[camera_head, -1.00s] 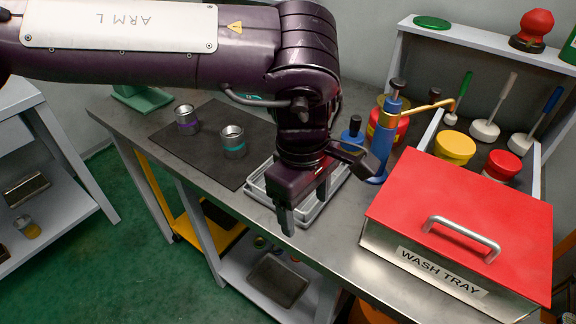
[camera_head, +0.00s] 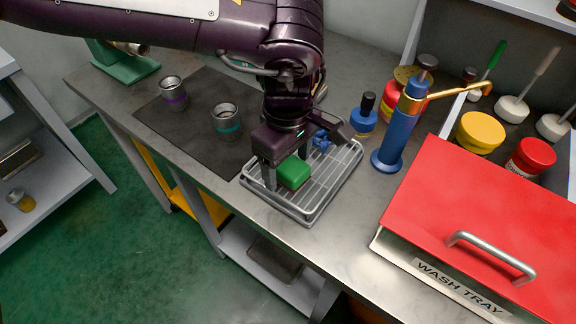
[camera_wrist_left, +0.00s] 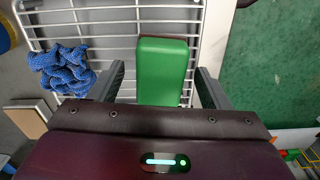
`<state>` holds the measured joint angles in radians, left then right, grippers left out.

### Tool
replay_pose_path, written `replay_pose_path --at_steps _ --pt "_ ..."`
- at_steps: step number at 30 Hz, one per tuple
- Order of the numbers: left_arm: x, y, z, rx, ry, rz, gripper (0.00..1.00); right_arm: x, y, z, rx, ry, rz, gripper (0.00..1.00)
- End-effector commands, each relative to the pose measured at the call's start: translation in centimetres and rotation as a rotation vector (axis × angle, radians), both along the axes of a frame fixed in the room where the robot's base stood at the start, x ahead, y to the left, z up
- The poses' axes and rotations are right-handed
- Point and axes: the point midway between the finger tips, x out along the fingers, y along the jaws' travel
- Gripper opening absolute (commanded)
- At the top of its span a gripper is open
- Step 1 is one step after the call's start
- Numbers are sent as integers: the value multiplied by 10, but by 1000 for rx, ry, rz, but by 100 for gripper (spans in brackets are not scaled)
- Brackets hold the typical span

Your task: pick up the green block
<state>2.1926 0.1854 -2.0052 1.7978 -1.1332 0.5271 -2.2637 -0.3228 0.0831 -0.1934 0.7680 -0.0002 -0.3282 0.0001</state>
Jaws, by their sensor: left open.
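The green block (camera_head: 293,172) lies on a wire rack in a metal tray (camera_head: 312,205) on the bench. It has a brown underside. In the left wrist view the green block (camera_wrist_left: 163,68) sits between the two spread fingers, with gaps on both sides. My left gripper (camera_head: 295,165) is open and pointing down at the block in the head view. Its fingertips (camera_wrist_left: 165,85) are on either side of the block's near end in the wrist view. Whether they touch the rack cannot be told. My right gripper is not in view.
A crumpled blue cloth (camera_wrist_left: 62,70) lies on the rack beside the block. A blue pump bottle (camera_head: 398,125) and a small blue bottle (camera_head: 364,115) stand right of the rack. The red-lidded wash tray (camera_head: 480,220) is farther right. Two metal cups (camera_head: 227,122) stand on a dark mat (camera_head: 190,135).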

Motion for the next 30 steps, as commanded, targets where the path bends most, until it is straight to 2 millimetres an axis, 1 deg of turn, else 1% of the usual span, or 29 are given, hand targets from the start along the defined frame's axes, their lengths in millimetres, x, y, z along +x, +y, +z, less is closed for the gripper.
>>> replay_pose_path --at_steps 3,8,9,20,21,26,30 --pt "-1 0 -6 1 1 0 71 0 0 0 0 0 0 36" --pt "0 0 -6 0 0 0 71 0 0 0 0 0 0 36" --pt "0 0 -6 0 0 0 70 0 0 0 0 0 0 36" --pt "0 0 -6 0 0 0 22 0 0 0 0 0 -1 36" --pt "0 0 -6 -1 -1 0 21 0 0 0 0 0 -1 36" --pt "0 0 -6 -1 -1 0 21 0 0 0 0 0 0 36" --pt "0 0 -2 -1 -2 0 21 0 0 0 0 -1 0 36"
